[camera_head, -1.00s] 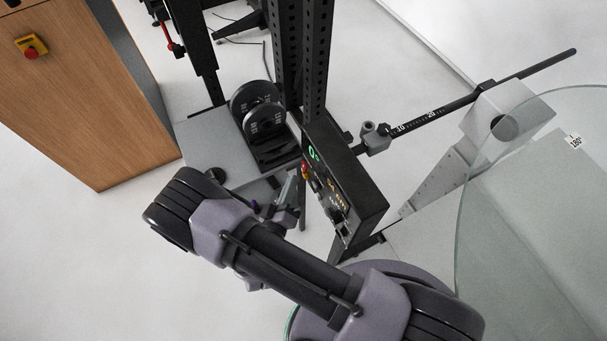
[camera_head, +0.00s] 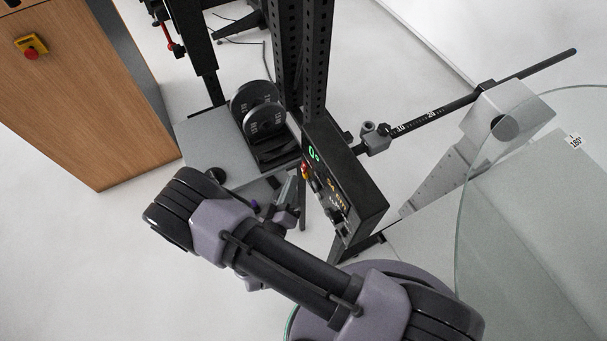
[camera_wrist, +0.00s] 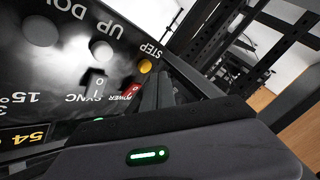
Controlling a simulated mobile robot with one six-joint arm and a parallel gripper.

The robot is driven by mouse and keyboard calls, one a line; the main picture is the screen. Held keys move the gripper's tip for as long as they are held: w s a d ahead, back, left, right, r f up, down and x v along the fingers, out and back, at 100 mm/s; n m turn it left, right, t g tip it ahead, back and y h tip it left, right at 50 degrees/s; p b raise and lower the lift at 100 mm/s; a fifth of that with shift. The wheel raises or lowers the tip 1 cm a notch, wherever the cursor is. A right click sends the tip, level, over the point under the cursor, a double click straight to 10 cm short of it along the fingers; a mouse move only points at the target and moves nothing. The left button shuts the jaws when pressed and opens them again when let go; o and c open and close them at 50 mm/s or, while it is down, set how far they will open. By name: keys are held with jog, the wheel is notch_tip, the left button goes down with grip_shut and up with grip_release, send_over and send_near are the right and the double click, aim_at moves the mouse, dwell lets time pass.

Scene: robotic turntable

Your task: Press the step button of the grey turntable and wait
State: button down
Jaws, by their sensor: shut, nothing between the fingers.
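The black control box (camera_head: 345,185) stands in the middle of the head view, with a green "0°" readout and amber figures. In the wrist view its panel (camera_wrist: 60,75) shows the words STEP, UP, DOWN, SYNC and POWER. A round yellow button (camera_wrist: 145,66) sits beside the word STEP. My gripper (camera_head: 292,203) is shut and empty, close to the box's panel. In the wrist view its dark fingers (camera_wrist: 160,88) point up just beside the yellow button; I cannot tell whether they touch it. A glass disc (camera_head: 462,200) with a "180°" tag is at the right.
A black perforated post (camera_head: 302,60) rises behind the box. Black weight plates (camera_head: 257,110) sit on a grey base (camera_head: 212,145) to its left. A graduated bar (camera_head: 445,108) extends right. A wooden cabinet (camera_head: 75,90) stands at far left. Pale floor is clear at lower left.

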dwell(0.3)
jog(key=shift+w+d, duration=0.25)
jog(key=shift+d, duration=0.15)
jog(key=shift+w+d, duration=0.15)
jog(key=shift+d, duration=0.15)
dwell(0.6)
jog(key=shift+a, duration=0.1)
jog(key=shift+s+a, duration=0.4)
jog(key=shift+a, duration=0.2)
jog(key=shift+s+a+b, duration=0.25)
jog(key=shift+s+a, duration=0.2)
jog(key=shift+a, duration=0.25)
jog(key=shift+s+a+b, duration=0.2)
jog(key=shift+s+a, duration=0.2)
jog(key=shift+a, duration=0.3)
jog(key=shift+s+a+b, duration=0.25)
jog(key=shift+s+a, duration=0.2)
jog(key=shift+a, duration=0.25)
